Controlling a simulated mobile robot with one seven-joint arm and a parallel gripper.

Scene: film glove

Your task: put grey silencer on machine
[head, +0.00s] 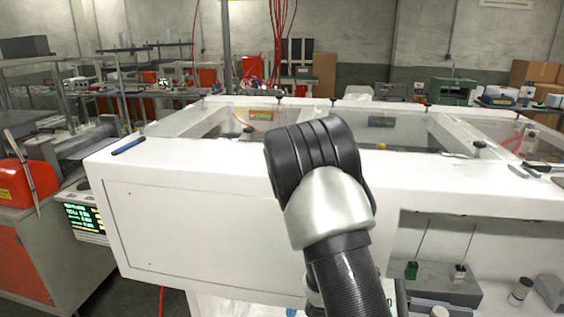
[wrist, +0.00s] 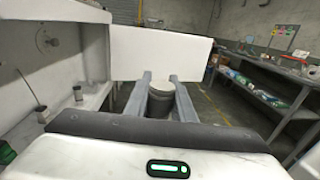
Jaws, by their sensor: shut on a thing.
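My gripper (wrist: 162,88) shows in the wrist view, its two grey fingers closed on the sides of a short grey cylinder, which looks like the grey silencer (wrist: 161,98). Its pale, flat round top shows between the fingers. The machine (head: 210,160) is the large white, glass-topped cabinet ahead in the head view. A white panel (wrist: 160,50) stands beyond the fingers in the wrist view. In the head view my arm rises in front of the machine, and neither the gripper nor the silencer can be made out there.
A blue marker (head: 128,144) lies on the machine's top left; dark tools (head: 540,167) lie at its right. A recessed shelf at lower right holds a small jar (head: 520,290) and a grey block (head: 440,280). A red box (head: 27,182) stands left. Floor shows beyond the gripper.

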